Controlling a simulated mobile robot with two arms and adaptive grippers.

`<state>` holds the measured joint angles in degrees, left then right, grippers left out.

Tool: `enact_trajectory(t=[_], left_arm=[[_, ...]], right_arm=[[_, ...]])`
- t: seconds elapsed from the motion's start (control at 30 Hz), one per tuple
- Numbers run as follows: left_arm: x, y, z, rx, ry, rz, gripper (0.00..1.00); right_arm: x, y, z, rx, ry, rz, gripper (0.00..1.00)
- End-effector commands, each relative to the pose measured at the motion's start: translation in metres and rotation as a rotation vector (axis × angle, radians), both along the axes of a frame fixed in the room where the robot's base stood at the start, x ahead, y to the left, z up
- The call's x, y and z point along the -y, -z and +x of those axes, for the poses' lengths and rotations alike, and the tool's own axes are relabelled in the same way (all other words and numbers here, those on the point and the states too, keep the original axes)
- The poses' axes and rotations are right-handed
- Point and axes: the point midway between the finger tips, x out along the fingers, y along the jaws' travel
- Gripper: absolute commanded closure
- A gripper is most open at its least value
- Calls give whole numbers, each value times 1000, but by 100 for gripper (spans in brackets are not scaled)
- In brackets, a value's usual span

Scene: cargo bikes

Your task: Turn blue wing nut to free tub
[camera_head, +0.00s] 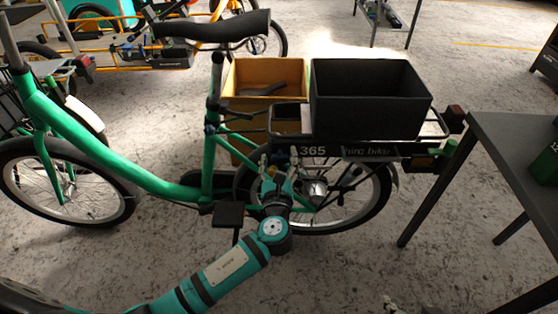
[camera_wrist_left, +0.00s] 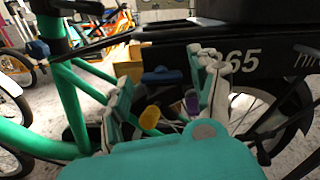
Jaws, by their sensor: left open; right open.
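A black tub (camera_head: 370,95) sits on the rear rack of the green bike. I cannot make out the wing nut clearly in the head view. My right gripper (camera_head: 391,305) shows only as pale tips at the bottom edge.
The dark side plate (camera_head: 350,151) with "365" and the rear wheel (camera_head: 375,195) are close to my left gripper. A yellow knob (camera_wrist_left: 149,117) and a purple part (camera_wrist_left: 192,103) sit lower between the fingers. A yellow crate (camera_head: 265,75) stands behind; a dark table (camera_head: 510,140) is at right.

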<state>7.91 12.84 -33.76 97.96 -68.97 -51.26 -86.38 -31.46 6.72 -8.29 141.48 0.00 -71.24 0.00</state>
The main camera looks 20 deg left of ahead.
Motion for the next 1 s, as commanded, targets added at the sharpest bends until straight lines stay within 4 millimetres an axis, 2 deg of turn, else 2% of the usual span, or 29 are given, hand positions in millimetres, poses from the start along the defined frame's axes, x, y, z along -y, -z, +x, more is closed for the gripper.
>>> enact_trajectory(t=[0.33, 0.73, 1.0], left_arm=[[-1, 0, 4, 0, -1, 0, 38], [-2, 0, 4, 0, -2, 0, 90], [-2, 1, 4, 7, -4, -26, 91]], right_arm=[[-1, -2, 4, 19, -1, 4, 28], [-1, -2, 3, 18, -2, 3, 28], [-2, -2, 4, 24, -3, 6, 28]])
